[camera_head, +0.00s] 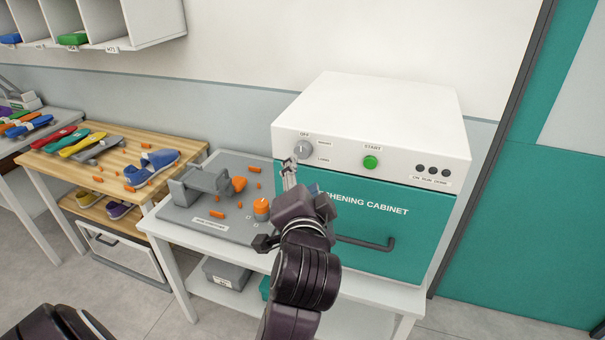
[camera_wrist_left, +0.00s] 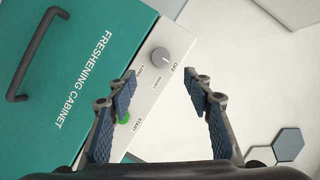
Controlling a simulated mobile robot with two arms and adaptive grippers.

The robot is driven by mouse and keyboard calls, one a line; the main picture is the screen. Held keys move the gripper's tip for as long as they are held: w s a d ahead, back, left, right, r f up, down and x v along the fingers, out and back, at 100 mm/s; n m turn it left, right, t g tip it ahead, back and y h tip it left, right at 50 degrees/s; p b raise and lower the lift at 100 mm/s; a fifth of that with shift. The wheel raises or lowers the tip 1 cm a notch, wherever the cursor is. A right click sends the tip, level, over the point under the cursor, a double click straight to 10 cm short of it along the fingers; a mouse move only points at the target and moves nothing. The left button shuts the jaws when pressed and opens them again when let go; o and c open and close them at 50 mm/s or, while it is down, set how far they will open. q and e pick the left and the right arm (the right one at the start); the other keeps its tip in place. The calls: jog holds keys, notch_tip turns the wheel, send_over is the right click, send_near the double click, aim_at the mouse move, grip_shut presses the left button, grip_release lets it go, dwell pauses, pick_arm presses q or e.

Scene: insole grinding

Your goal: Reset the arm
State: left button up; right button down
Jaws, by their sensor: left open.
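My left gripper (camera_head: 301,180) is raised in front of the white and teal freshening cabinet (camera_head: 375,100), near the upper left of its front. It is open and holds nothing. In the left wrist view its two blue-padded fingers (camera_wrist_left: 162,84) stand apart, with the grey knob (camera_wrist_left: 160,60) showing beyond the gap. The knob (camera_head: 303,149) is by the OFF mark, just above the fingers in the head view. The green START button (camera_head: 370,162) is to its right; in the wrist view it (camera_wrist_left: 123,118) is partly behind a finger. My right gripper is not in view.
The cabinet's dark handle (camera_head: 365,242) juts out below the lettering. To the left, a grey board (camera_head: 205,222) carries a grey fixture and orange pieces. A wooden table (camera_head: 110,155) holds a blue shoe and coloured insoles. Wall cubbies (camera_head: 130,20) hang at upper left.

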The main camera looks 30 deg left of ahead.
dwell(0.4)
pick_arm(q)
jog(key=w+d+f+m+g+h+b, duration=0.1)
jog(key=w+d+f+m+h, duration=0.25)
jog(key=f, duration=0.95)
jog(key=w+d+f+h+b, duration=0.15)
jog(key=w+d+f, duration=0.35)
jog(key=f, duration=0.7)
jog(key=s+d+f+g+h, duration=0.15)
jog(key=s+f, duration=0.25)
jog(key=f, duration=0.8)
jog(key=s+d+f+g+h, duration=0.1)
jog(key=s+d+f+g, duration=0.25)
jog(key=f, duration=0.95)
jog(key=s+a+f+n+g+h+b, duration=0.1)
jog(key=s+f+n+g+h, duration=0.1)
jog(key=s+f, duration=1.6)
jog(key=s+a+f+n+g, duration=0.1)
jog(key=s+f, duration=0.3)
jog(key=s, duration=0.4)
jog(key=s+a+f+n+g+b, duration=0.1)
jog(key=s+a+f, duration=0.2)
jog(key=s, duration=0.5)
jog(key=s+a+f+n+g, duration=0.1)
jog(key=s+a+f+g, duration=0.1)
jog(key=s+f, duration=0.3)
jog(key=s, duration=0.4)
jog(key=shift+f+n, duration=0.15)
jog(key=shift+n, duration=0.2)
jog(key=shift+y, duration=0.25)
